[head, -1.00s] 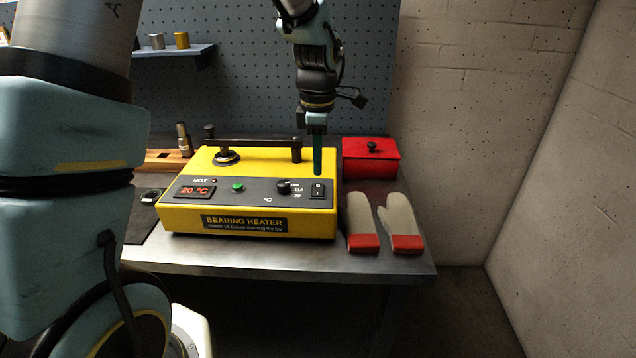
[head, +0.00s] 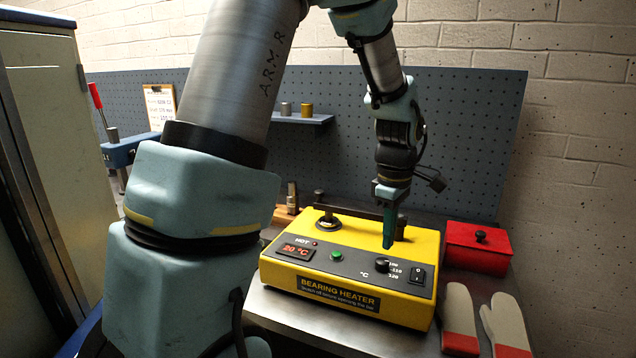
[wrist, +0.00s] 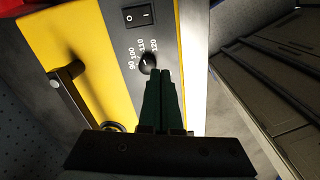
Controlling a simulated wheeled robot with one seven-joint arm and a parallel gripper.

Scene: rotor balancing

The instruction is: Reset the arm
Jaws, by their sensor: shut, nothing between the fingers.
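My gripper (head: 389,240) is shut and empty, pointing down over the front panel of the yellow bearing heater (head: 345,291). In the head view its tips are just above the black temperature knob (head: 381,265). In the wrist view the shut green fingers (wrist: 160,75) end by the knob (wrist: 147,63), partly covering it; I cannot tell whether they touch it. The heater's display (head: 296,251) reads 20 °C, and a green button (head: 337,255) sits beside it. The black rocker switch (head: 418,275) is right of the knob, and also shows in the wrist view (wrist: 139,16).
A red box (head: 478,248) with a black knob stands right of the heater. Oven mitts (head: 459,318) lie on the bench in front of it. A pegboard with a shelf (head: 300,119) is behind. A tall cabinet (head: 45,150) stands at the left.

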